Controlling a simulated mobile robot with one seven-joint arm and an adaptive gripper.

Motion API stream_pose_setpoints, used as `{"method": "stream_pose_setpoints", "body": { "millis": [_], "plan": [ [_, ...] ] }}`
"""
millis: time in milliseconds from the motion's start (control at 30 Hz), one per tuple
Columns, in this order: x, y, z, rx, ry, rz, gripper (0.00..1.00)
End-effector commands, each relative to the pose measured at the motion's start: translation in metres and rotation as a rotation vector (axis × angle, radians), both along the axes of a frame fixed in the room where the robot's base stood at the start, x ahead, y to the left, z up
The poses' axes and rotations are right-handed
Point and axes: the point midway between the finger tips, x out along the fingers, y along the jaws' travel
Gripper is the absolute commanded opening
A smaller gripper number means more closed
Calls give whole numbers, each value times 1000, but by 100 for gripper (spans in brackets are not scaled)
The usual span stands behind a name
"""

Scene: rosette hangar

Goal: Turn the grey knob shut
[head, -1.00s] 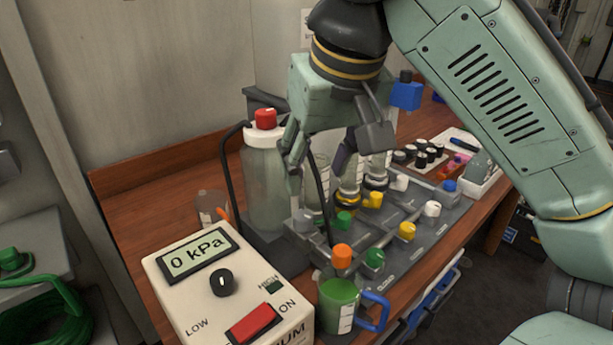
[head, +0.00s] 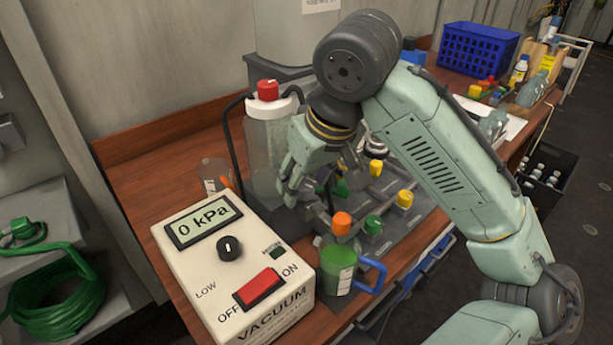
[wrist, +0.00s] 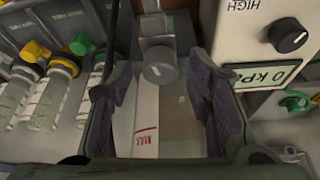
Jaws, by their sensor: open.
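The grey knob (wrist: 159,66) shows in the wrist view as a round grey cap with a small pale mark. It lies between the two dark, spread fingers of my gripper (wrist: 161,78). A visible gap separates it from each finger, and no contact shows. In the head view my gripper (head: 291,186) points down at the left end of the grey manifold (head: 392,238), beside the large bottle. There the knob is hidden or too hard to tell from the fingers.
The red-capped bottle (head: 268,135) stands close behind my gripper. The vacuum box (head: 228,265), reading 0 kPa, is at front left. The beaker of green liquid (head: 337,265) and green (head: 373,225), yellow (head: 404,199) and orange (head: 341,223) knobs are near on the right.

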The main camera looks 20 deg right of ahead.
Motion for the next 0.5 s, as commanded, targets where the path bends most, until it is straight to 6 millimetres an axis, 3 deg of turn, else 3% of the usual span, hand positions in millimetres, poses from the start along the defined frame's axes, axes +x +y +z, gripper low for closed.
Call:
{"method": "stream_pose_setpoints", "body": {
  "millis": [233, 500],
  "plan": [
    [0, 0, -1, -1, 0, 0, 45],
    [0, 0, 0, -1, 0, 0, 27]
  ]
}}
